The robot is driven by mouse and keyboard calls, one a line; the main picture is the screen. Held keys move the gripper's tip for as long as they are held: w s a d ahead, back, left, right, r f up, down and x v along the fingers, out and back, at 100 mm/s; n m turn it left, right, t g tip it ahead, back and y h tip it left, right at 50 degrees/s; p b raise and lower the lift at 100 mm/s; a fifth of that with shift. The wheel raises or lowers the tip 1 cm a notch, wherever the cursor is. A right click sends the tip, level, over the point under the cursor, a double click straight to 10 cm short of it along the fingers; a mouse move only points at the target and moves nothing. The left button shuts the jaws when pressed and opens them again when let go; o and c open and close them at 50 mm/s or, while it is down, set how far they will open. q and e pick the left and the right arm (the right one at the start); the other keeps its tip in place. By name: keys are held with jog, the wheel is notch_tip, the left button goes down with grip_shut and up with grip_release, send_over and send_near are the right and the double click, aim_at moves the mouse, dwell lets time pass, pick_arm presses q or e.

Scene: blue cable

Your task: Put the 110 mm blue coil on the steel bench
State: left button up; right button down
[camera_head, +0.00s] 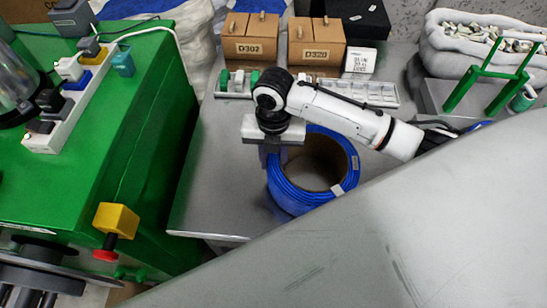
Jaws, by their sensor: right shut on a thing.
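The blue coil (285,198) is a thick ring of blue cable around a brown inner core, with a small white tag on its rim. It appears over the grey steel bench (208,185), near its front edge; I cannot tell whether it touches the top. My right gripper (271,154) points down at the coil's upper left rim and is shut on it. Its fingertips are partly hidden by the white hand. My right arm reaches in from the right, over the coil's far side. My left gripper is out of view.
Brown boxes (248,47) and a tray of small parts (370,93) stand along the back. A green stand (463,88) is at the right. A green machine (140,120) borders the left. A large pale grey surface (400,235) blocks the lower right. The bench's left part is bare.

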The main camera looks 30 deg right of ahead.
jog(key=c, duration=1.4)
grip_release()
jog(key=shift+r, duration=0.1)
notch_tip(320, 180, up, 12)
jog(key=shift+f, duration=0.1)
